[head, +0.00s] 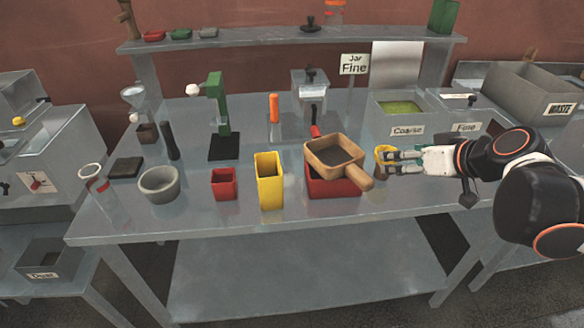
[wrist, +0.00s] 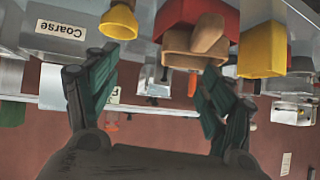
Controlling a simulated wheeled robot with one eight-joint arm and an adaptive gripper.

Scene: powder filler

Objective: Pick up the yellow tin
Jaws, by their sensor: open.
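The yellow tin (head: 268,183) is a tall, open-topped square box standing upright near the front of the grey table. It also shows in the wrist view (wrist: 262,54), upside down at the upper right. My gripper (head: 392,160) is open and lies to the right of the tin, well apart from it, beyond the wooden scoop. In the wrist view, my gripper (wrist: 157,66) has its two fingers spread, with nothing held between them. A small round yellow cup (head: 381,163) is close to the fingertips; I cannot tell whether they touch it.
A wooden scoop (head: 333,152) rests on a red tray (head: 326,189) between my gripper and the tin. A small red tin (head: 223,184) and a grey bowl (head: 160,184) stand to the left. The table's front strip (head: 240,225) is clear.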

